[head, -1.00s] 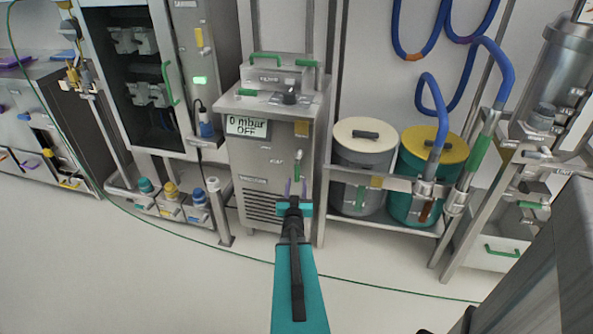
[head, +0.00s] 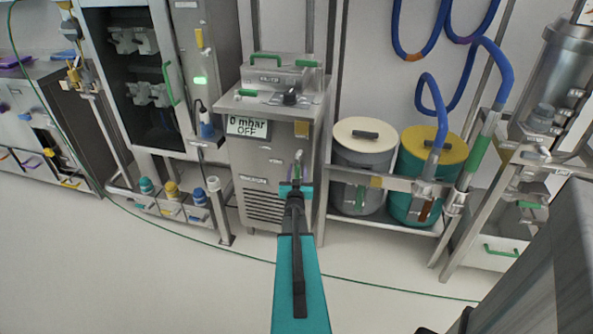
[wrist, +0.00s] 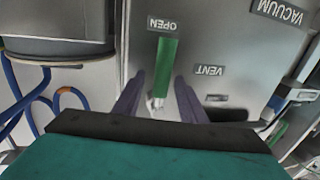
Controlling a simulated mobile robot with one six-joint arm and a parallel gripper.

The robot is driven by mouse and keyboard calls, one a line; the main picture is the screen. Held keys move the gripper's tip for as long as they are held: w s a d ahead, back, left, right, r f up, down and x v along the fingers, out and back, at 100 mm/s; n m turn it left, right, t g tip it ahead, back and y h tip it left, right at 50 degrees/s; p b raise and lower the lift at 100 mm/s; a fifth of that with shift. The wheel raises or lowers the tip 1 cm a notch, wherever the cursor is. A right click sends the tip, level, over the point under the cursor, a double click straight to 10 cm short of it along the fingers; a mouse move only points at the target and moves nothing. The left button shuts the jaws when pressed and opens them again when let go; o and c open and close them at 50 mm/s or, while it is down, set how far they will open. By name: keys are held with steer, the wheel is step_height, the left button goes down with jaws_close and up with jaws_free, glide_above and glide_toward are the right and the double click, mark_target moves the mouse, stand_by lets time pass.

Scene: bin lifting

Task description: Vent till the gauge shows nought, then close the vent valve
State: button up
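The gauge (head: 248,127) on the steel cabinet (head: 262,172) reads "0 mbar OFF". The vent valve (head: 298,158) is on the cabinet's front, mostly hidden by my gripper in the head view. In the wrist view, which is upside down, its green handle (wrist: 166,64) points from its metal pivot to the OPEN label (wrist: 162,25). The VENT label (wrist: 210,70) is beside it. My gripper (head: 297,182) is at the valve. In the wrist view, its two purple fingers (wrist: 158,98) are apart, one on each side of the handle's pivot end, with gaps showing.
A grey drum (head: 350,195) and a teal drum with yellow lid (head: 432,155) stand on a railed rack to the right. Colour-capped bottles (head: 172,191) sit low on the left, by a short steel post (head: 218,210). The floor in front is clear apart from a thin green line.

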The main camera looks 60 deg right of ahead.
steer(key=shift+w+d, duration=0.35)
steer(key=shift+d, duration=0.25)
jaws_close()
steer(key=shift+a+f, duration=0.1)
steer(key=shift+a, duration=0.25)
steer(key=shift+s+d, duration=0.1)
steer(key=shift+d, duration=0.15)
steer(key=shift+d+r+m+b, duration=0.2)
steer(key=shift+m+b, duration=0.1)
